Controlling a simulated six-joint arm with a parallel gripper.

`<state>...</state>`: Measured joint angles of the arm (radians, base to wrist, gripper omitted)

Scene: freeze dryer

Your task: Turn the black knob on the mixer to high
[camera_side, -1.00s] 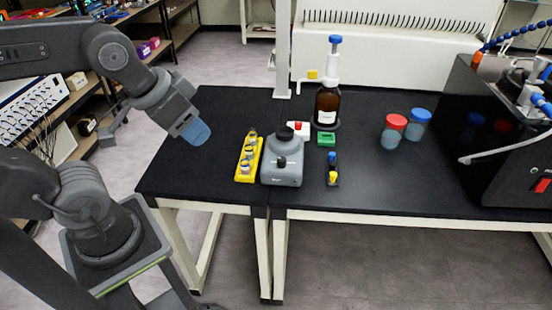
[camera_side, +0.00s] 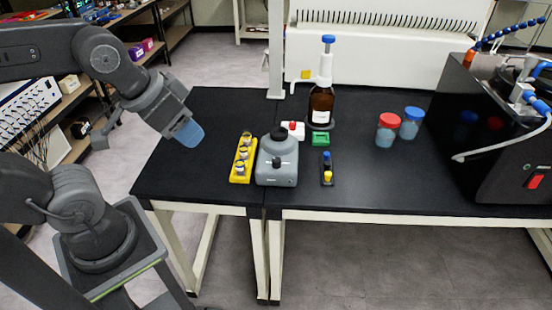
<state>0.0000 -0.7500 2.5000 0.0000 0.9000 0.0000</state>
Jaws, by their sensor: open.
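The mixer (camera_side: 277,172) is a small grey unit with a black cup on top (camera_side: 278,132). It stands on the black bench near the front edge. Its black knob (camera_side: 277,162) is on the face turned to the camera; its pointer setting is too small to read. My gripper (camera_side: 188,133), with blue fingertips, hangs above the left part of the bench. It is open, well to the left of the mixer and apart from it. The gap between its fingers is hard to see from this side.
A yellow rack (camera_side: 241,173) with vials stands just left of the mixer. Red-lidded (camera_side: 387,133) and blue-lidded (camera_side: 411,125) jars stand farther right. The bench's left part is bare.

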